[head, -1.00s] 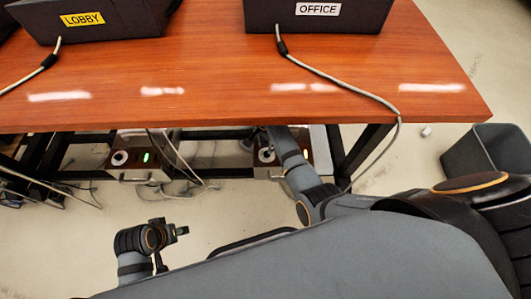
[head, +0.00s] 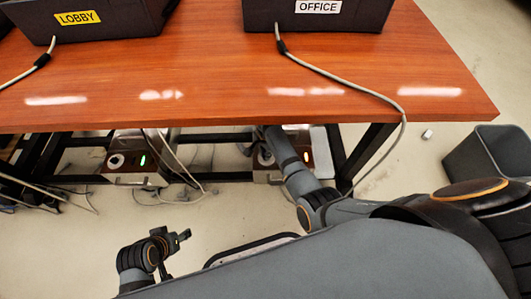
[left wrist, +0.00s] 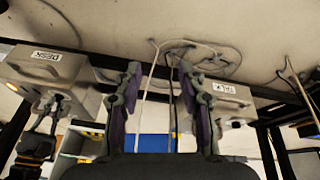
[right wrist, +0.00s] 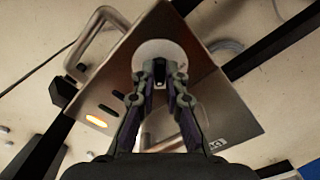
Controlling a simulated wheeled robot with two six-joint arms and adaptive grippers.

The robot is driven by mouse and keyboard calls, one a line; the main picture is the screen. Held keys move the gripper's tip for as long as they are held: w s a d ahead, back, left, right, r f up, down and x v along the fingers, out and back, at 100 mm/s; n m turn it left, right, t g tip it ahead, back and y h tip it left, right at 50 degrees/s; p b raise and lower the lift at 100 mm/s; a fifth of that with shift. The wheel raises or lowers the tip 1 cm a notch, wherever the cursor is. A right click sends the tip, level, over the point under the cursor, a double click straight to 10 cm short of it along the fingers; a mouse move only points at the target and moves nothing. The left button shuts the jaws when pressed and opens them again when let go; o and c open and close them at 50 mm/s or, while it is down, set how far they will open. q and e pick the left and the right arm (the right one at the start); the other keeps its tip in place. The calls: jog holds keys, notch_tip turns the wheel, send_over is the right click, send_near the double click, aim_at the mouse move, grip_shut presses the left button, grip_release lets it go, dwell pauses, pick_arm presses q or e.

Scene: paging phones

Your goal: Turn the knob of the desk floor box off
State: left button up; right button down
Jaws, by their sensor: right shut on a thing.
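My right gripper (right wrist: 160,68) is shut on the knob in the right wrist view. In the head view, the box (head: 322,150) is under the table's right part, and my right arm hides its knob area. The left wrist view shows its DESK label (left wrist: 46,55). My left gripper (left wrist: 160,70) is open and empty, pointing toward the floor boxes; it shows low in the head view (head: 184,237).
A second floor box (head: 125,176) with a green lamp stands to the left. Loose cables (head: 185,170) lie between the boxes. The wooden table (head: 200,95) overhangs them, with dark frame legs. A grey bin (head: 490,155) stands at right.

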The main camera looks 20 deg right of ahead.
pick_arm(q)
jog(key=shift+s+r, duration=0.1)
